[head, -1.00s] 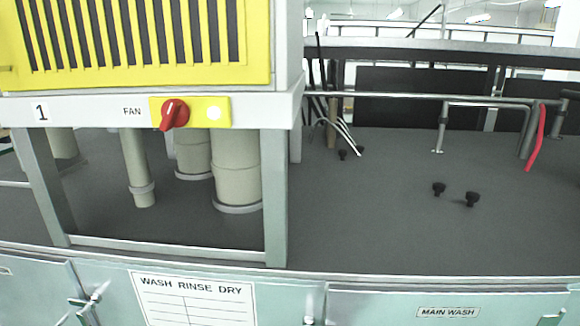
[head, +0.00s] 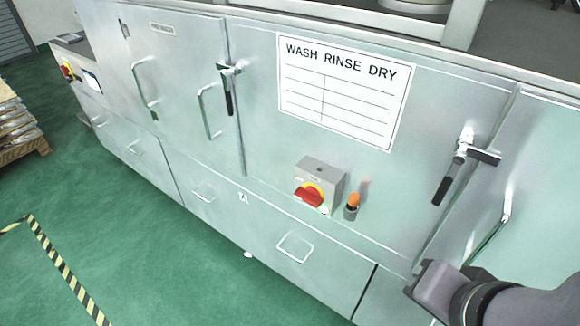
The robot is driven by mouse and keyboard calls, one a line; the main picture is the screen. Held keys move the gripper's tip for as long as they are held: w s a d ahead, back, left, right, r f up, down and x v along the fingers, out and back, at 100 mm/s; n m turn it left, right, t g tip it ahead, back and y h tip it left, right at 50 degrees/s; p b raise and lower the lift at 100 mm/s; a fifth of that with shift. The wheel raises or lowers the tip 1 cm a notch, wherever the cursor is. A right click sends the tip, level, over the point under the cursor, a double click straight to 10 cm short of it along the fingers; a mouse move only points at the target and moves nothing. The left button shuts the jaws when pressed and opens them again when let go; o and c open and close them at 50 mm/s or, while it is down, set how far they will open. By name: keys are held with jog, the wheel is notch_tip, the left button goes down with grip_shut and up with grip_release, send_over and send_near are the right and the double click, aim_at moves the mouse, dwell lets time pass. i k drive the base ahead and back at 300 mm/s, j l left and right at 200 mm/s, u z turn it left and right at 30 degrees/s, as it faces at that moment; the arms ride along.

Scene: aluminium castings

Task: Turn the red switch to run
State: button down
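A red rotary switch (head: 308,196) sits on a yellow plate on the front of a small grey box (head: 322,172). The box is fixed low on the pale green metal front of the washing machine, below the WASH RINSE DRY sheet (head: 345,90). The red handle looks roughly crosswise; its labels are too small to read. Part of my arm shows at the lower right, apart from the switch and to its right. My gripper's fingers are not visible.
An orange-topped part (head: 353,203) stands just right of the switch box. Door latches with black handles flank the panel, left (head: 229,88) and right (head: 448,170). Another red switch (head: 67,70) is at the far left. Green floor (head: 150,250) is open in front.

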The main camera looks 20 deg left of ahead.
aim_at(310, 195)
jog(key=u, duration=0.9)
jog(key=i+l+z, duration=0.15)
jog(key=z, duration=0.2)
jog(key=i+l+z, duration=0.15)
jog(key=z, duration=0.25)
